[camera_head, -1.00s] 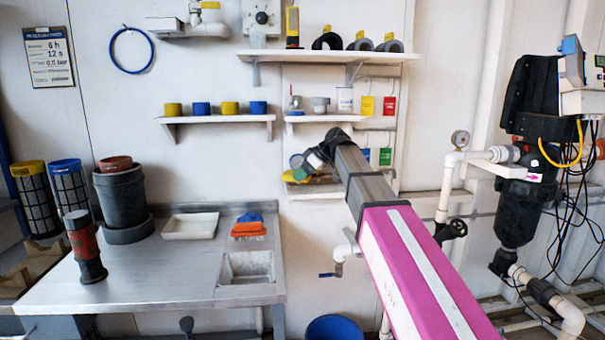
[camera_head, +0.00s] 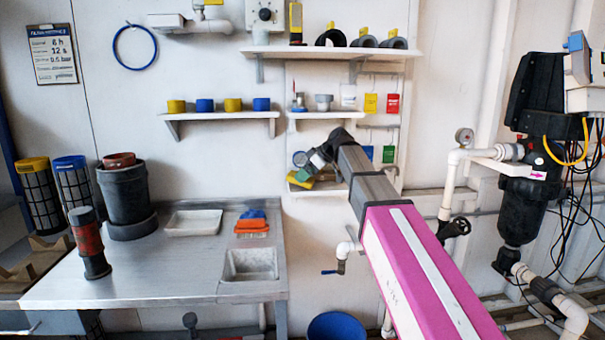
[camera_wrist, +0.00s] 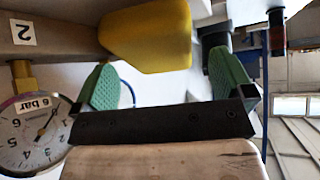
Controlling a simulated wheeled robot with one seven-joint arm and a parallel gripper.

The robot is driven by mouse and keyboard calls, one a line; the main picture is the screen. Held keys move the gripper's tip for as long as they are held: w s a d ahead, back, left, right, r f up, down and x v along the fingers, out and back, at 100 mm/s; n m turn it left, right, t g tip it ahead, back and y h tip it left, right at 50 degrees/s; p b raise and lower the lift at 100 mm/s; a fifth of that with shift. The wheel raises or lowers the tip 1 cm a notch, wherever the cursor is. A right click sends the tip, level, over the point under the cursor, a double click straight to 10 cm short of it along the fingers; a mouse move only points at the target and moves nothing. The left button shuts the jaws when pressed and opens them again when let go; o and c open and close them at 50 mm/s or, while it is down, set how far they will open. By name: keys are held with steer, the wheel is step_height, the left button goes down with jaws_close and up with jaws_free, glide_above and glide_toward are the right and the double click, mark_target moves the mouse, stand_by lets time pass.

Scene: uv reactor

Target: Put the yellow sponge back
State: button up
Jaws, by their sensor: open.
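A yellow block that looks like the sponge (camera_wrist: 145,38) shows in the wrist view, just beyond my fingertips and beside a shelf edge marked 2. My gripper (camera_wrist: 167,82) is open, with its two green ribbed pads wide apart and nothing clearly held between them. In the head view my gripper (camera_head: 311,167) is at the lowest wall shelf (camera_head: 300,190), and the yellow sponge (camera_head: 326,177) shows partly behind and beside it. I cannot tell whether a pad touches the sponge.
A gauge reading label "6 bar" (camera_wrist: 30,135) is close on the left in the wrist view. Small shelves with coloured caps (camera_head: 233,104) and cups (camera_head: 323,103) are above. A steel bench (camera_head: 150,270) with a white tray (camera_head: 193,223) stands lower left; black filter piping (camera_head: 525,205) is right.

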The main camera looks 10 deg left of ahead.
steer(key=shift+r, duration=0.15)
steer(key=shift+r, duration=0.3)
steer(key=v, duration=1.2)
steer(key=shift+r, duration=0.2)
steer(key=shift+s, duration=0.1)
